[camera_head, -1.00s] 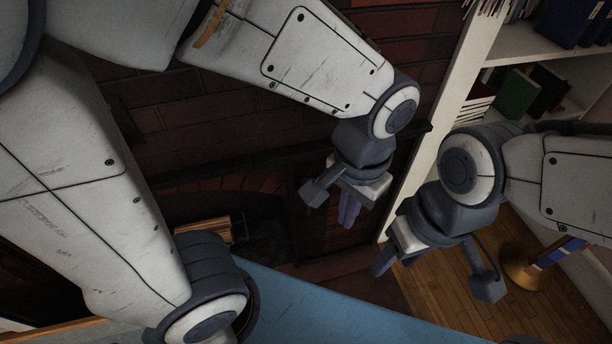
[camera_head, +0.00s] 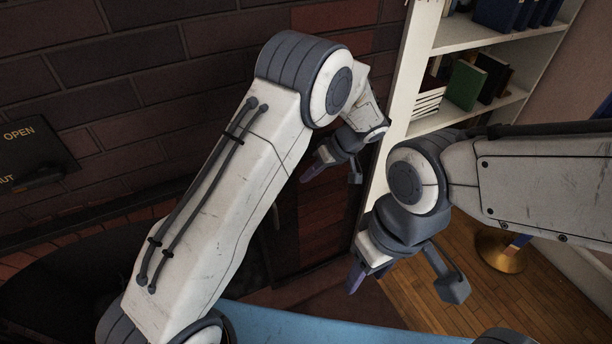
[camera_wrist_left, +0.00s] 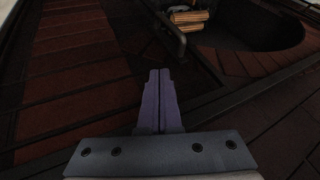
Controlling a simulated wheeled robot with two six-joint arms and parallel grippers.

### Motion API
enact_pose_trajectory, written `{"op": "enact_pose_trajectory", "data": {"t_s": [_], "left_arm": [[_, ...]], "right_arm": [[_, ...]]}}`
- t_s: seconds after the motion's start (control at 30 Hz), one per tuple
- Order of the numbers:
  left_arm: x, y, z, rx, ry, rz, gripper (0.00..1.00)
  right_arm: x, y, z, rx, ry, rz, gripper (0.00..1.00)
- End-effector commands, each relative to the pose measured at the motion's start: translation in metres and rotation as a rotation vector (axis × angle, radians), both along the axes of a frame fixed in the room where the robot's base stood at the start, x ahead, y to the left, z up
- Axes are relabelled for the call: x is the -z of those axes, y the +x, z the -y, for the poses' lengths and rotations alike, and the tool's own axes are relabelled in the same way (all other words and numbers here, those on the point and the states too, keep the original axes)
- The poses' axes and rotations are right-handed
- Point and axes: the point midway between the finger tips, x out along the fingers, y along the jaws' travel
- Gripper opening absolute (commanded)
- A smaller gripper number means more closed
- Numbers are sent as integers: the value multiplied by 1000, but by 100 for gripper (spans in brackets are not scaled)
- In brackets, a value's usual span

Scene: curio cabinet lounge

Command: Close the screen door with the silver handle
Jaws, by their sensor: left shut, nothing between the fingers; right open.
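A dark-framed panel (camera_wrist_left: 65,70), which looks like a fireplace screen door, shows reddish brick on the left of the left wrist view. A grey bar (camera_wrist_left: 172,35) runs along its right side near the fireplace opening; I cannot tell whether it is the silver handle. My left gripper (camera_head: 311,171) is in front of the brick, left of the white bookcase. In the left wrist view its purple fingers (camera_wrist_left: 158,78) are together and empty, pointing toward the panel's right side. My right gripper (camera_head: 355,276) hangs lower and to the right, open, its fingers seen edge-on.
A white bookcase (camera_head: 398,110) with books stands on the right. A blue surface (camera_head: 300,327) lies at the bottom. Split logs (camera_wrist_left: 190,18) sit in the dark fireplace opening. A black plate marked OPEN (camera_head: 30,150) is on the brick wall at left.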

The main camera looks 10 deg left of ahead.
Motion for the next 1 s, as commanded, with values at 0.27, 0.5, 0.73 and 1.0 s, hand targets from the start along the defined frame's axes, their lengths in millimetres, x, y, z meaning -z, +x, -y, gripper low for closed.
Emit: {"op": "enact_pose_trajectory", "data": {"t_s": [0.27,0.5,0.73,1.0], "left_arm": [[51,0,-35,-1,2,-6,0],[62,-15,-62,0,0,-3,0],[65,-21,-70,1,-1,-2,0],[65,-21,-70,2,-1,-1,0]], "right_arm": [[-5,0,0,0,0,0,52],[-11,0,0,0,0,0,52],[-13,0,0,0,0,0,52],[-12,0,0,0,0,0,52]]}}
